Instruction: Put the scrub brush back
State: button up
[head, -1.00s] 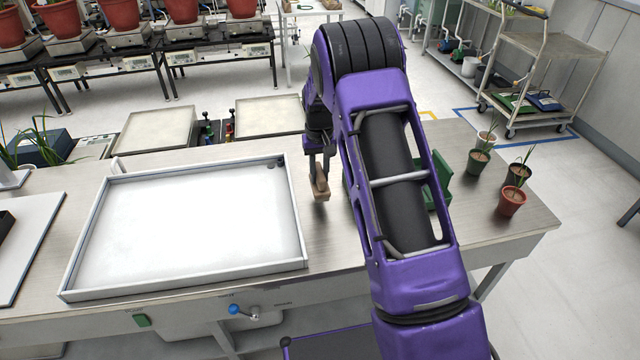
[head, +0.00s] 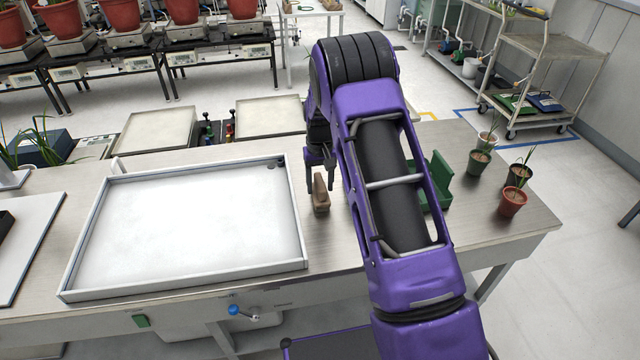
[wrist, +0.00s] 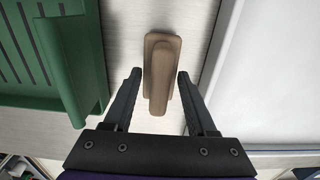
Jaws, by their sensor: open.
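The scrub brush (head: 321,198) is a brown wooden block with a raised grip. It sits on the steel bench, just right of the white tray. In the wrist view the brush (wrist: 160,70) lies lengthwise, its near end between my fingertips, with a gap on both sides. My gripper (head: 320,182) is open and empty at the brush, fingers pointing down. The wrist view shows both fingers of my gripper (wrist: 158,76) apart. A green holder (head: 440,180) stands to the right, partly hidden behind my arm; it also shows at left in the wrist view (wrist: 88,60).
The white tray (head: 185,275) with raised rims fills the bench's left middle. Several small potted plants (head: 512,202) stand at the bench's right end. The steel bench (head: 470,225) is bare between them and my arm.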

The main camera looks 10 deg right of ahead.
jog(key=shift+r, duration=0.1)
notch_tip(320, 180, up, 12)
jog(key=shift+p, duration=0.35)
jog(key=shift+r, duration=0.15)
